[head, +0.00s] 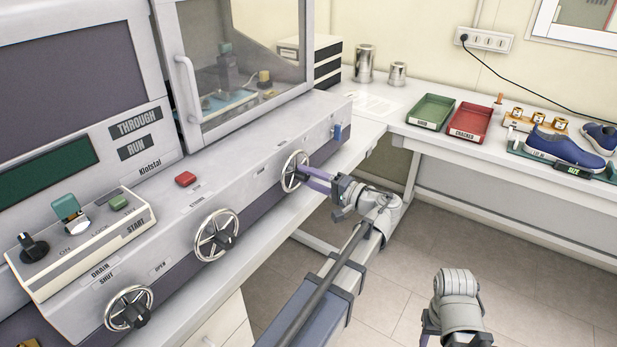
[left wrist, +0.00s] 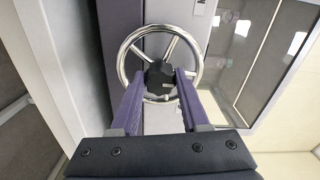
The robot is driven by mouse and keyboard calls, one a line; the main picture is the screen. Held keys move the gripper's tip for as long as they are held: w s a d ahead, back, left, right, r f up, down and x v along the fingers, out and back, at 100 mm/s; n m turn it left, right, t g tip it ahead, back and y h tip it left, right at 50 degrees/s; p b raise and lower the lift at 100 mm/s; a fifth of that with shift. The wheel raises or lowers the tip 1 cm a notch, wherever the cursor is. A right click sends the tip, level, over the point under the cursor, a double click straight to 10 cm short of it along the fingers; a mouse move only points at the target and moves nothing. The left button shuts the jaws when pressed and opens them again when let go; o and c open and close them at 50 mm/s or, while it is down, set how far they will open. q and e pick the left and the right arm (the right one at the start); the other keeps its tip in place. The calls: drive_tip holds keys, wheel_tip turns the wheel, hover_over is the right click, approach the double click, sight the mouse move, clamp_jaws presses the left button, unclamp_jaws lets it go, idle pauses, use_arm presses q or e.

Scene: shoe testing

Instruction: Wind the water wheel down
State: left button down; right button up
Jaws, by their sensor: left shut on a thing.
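A chrome hand wheel (head: 287,181) is on the sloping front of the grey machine, the farthest right of three such wheels. Its label is too small to read. My left gripper (head: 306,172) reaches it from the right and is shut on its dark hub knob. In the left wrist view the spoked wheel rim (left wrist: 200,50) surrounds the black knob (left wrist: 160,76), with the two purple fingers (left wrist: 160,84) on either side of it.
Two more hand wheels (head: 198,240) (head: 109,315) are on the front, nearer me. A red button (head: 186,178) and a switch box (head: 127,232) sit above. A side bench holds a green tray (head: 431,109), a red tray (head: 469,121) and blue shoes (head: 566,150). Open floor lies below.

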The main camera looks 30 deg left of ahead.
use_arm(q)
drive_tip(key=shift+f, duration=0.1)
drive_tip(key=shift+c, duration=2)
unclamp_jaws()
drive_tip(key=d, duration=0.7)
drive_tip(key=shift+s+d, duration=0.3)
drive_tip(key=shift+d, duration=0.1)
drive_tip(key=s+d+f+m+h+p, duration=0.2)
drive_tip(key=s+d+f+h+p, duration=0.2)
drive_tip(key=s+d+f+h, duration=0.45)
drive_tip(key=s+d+f+m+h+p, duration=0.1)
drive_tip(key=s+d+f+h, duration=0.1)
drive_tip(key=d, duration=0.2)
drive_tip(key=s+d+f+m+g+h+p, duration=0.1)
drive_tip(key=s+d+f+h, duration=0.1)
drive_tip(key=d, duration=0.3)
drive_tip(key=s+d+f+h+p, duration=0.1)
drive_tip(key=s+d+f+h, duration=0.1)
drive_tip(key=s+d+h, duration=0.1)
drive_tip(key=shift+s+d+m+h, duration=0.15)
drive_tip(key=shift+d+m+h, duration=0.25)
drive_tip(key=shift+d+h, duration=0.4)
